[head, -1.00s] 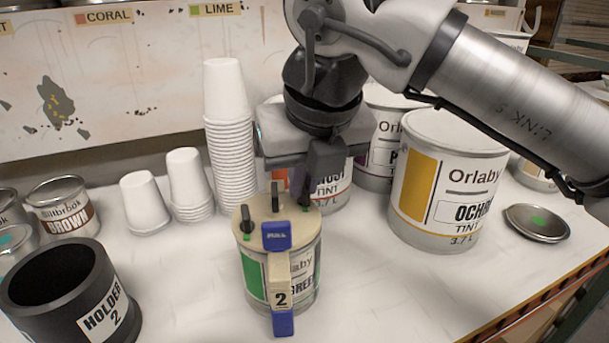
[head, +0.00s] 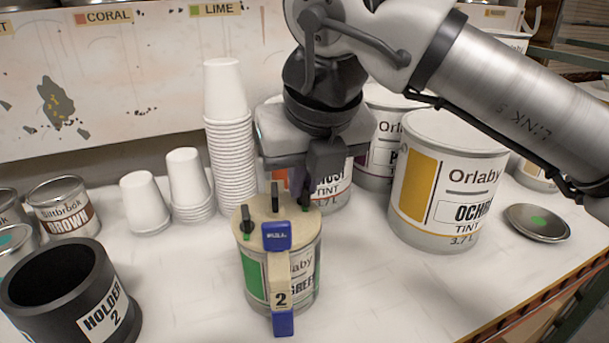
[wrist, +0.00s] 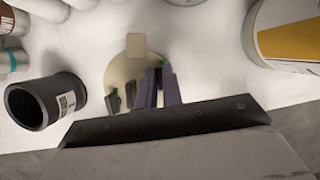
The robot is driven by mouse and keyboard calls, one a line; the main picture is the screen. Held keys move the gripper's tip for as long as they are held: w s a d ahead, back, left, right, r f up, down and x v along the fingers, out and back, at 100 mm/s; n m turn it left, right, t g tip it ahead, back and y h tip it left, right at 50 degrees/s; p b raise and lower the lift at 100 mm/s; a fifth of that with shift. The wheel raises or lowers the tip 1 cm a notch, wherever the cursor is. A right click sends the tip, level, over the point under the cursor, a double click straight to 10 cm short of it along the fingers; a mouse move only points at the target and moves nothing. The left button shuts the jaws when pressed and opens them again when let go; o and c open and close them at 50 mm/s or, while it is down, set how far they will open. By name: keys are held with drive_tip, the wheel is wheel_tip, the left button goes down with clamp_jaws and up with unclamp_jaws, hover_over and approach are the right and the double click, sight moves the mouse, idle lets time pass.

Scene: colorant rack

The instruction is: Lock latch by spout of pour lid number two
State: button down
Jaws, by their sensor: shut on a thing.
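Pour lid number two (head: 262,211) is a beige round lid on a can with a green label (head: 254,275). Black upright latches stand on the lid, one at the left (head: 247,219) and one at the back (head: 275,196). My gripper (head: 303,193) is over the lid's right side, with its jaws shut on a latch there. The fingers (wrist: 159,88) mostly hide that latch. A green mark shows beside the fingertips.
Black holder 2 (head: 97,303) stands at the left front, and stacked white cups (head: 230,160) stand behind the can. A large ochre tint can (head: 448,190) and a loose lid (head: 537,223) are at the right. The counter right of the can is clear.

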idle(0.7)
drive_tip(key=c, duration=1.5)
unclamp_jaws()
drive_tip(key=shift+c, duration=0.2)
drive_tip(key=p+v, duration=0.8)
drive_tip(key=v, duration=0.4)
